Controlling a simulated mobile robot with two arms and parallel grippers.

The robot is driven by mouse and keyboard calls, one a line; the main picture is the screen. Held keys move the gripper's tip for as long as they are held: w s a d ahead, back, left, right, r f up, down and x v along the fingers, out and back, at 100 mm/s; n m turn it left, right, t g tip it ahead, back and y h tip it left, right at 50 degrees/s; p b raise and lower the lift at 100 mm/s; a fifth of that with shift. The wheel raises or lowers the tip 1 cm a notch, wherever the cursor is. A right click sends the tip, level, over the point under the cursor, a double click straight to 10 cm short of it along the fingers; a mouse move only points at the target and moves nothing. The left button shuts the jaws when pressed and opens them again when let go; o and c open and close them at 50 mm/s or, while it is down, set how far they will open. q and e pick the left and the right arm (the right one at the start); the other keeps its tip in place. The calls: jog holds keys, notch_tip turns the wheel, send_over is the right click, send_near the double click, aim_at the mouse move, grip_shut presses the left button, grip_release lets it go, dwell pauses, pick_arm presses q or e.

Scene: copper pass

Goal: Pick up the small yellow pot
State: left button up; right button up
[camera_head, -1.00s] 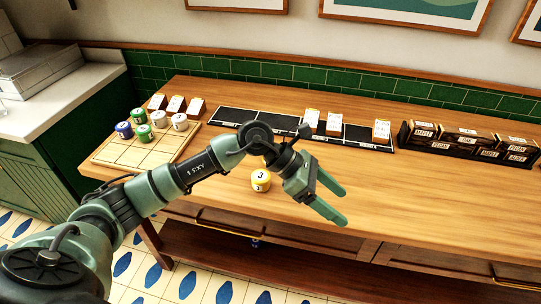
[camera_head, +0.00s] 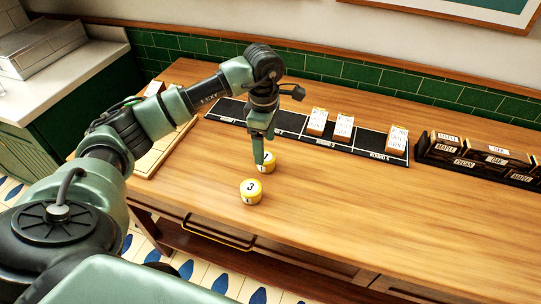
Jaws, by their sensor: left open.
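The front yellow pot (camera_head: 251,192) is marked 3. Whether the finger touches the pot I cannot tell. My right gripper does not show.
A black tray (camera_head: 290,123) with several cards lies behind the pots. A dark rack of labelled boxes (camera_head: 478,158) stands at the right. A wooden board (camera_head: 150,160) at the left is mostly behind my arm. The counter's front right is clear.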

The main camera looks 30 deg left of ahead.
aim_at(266, 157)
pick_arm(q)
notch_tip(266, 157, down, 3)
jog(key=shift+d+r+p, duration=0.1)
jog(key=shift+p, duration=0.75)
jog(key=f, duration=0.2)
jog(key=shift+w+f+p, duration=0.3)
jog(key=shift+f+p, duration=0.05)
jog(key=shift+f, duration=0.45)
jog(key=c, duration=1.6)
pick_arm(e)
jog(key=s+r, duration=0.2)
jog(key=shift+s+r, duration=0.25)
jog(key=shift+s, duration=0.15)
